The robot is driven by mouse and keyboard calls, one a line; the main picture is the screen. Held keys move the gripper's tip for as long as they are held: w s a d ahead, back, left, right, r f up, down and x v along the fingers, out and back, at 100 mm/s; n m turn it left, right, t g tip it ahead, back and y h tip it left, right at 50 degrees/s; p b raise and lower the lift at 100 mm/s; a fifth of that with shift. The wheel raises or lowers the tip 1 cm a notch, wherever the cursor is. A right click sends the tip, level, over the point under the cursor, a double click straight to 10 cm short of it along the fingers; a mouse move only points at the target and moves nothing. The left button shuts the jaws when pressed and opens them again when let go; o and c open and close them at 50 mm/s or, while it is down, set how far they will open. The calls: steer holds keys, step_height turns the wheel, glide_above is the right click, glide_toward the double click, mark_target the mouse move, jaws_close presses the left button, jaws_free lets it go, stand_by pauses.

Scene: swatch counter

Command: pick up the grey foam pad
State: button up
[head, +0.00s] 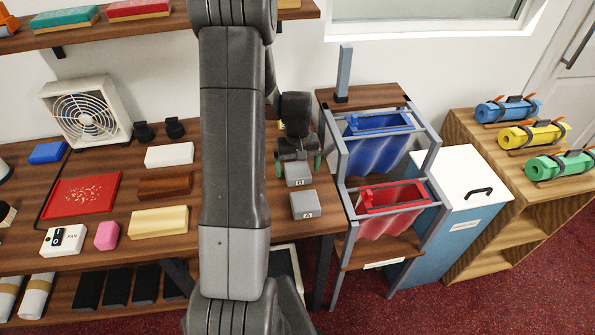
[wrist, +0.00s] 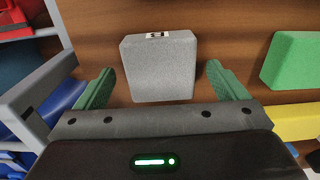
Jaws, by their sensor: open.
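Two grey foam pads lie on the wooden counter right of my arm in the head view: one labelled B (head: 298,180) and one labelled A (head: 305,207) in front of it. My gripper (head: 298,164) is open, with green fingertips, just behind and above pad B. In the wrist view a single grey pad (wrist: 160,70) lies ahead of and between the spread fingertips of my gripper (wrist: 160,78), with a gap on each side. Its label is at the top edge and too small to read surely. The pad is not gripped.
A green block (wrist: 292,62) and a yellow block (wrist: 292,122) lie right of the pad in the wrist view. My arm hides the counter's middle in the head view.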

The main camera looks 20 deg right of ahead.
steer(key=shift+f, duration=0.75)
steer(key=c, duration=1)
steer(key=shift+c, duration=0.2)
